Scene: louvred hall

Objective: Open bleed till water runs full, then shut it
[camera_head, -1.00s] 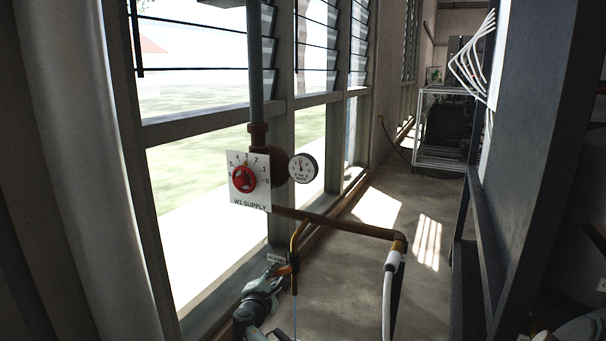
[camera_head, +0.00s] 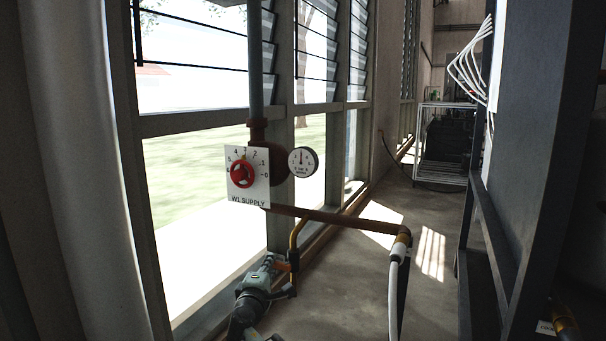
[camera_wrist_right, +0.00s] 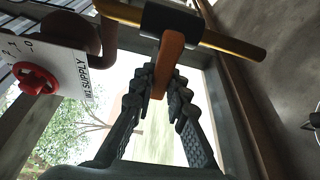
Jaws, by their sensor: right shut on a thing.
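The bleed valve hangs on a brass pipe below the supply pipe, with an orange lever (camera_head: 282,266). My right gripper (camera_head: 272,264) is at this lever. In the right wrist view the lever (camera_wrist_right: 172,58) stands between the two dark fingers (camera_wrist_right: 170,90), which are shut on it. No water stream shows under the valve in the head view. A red supply knob (camera_head: 242,174) sits on a white numbered plate marked W1 SUPPLY (camera_head: 250,197). A round white gauge (camera_head: 303,162) is beside it, needle roughly upright. My left gripper is not in view.
A brown pipe (camera_head: 335,217) runs right to a white hose (camera_head: 394,290). Louvred windows (camera_head: 210,45) line the left side. A dark frame (camera_head: 535,150) stands close on the right. A wire rack (camera_head: 442,145) is farther back; the floor between is mostly open.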

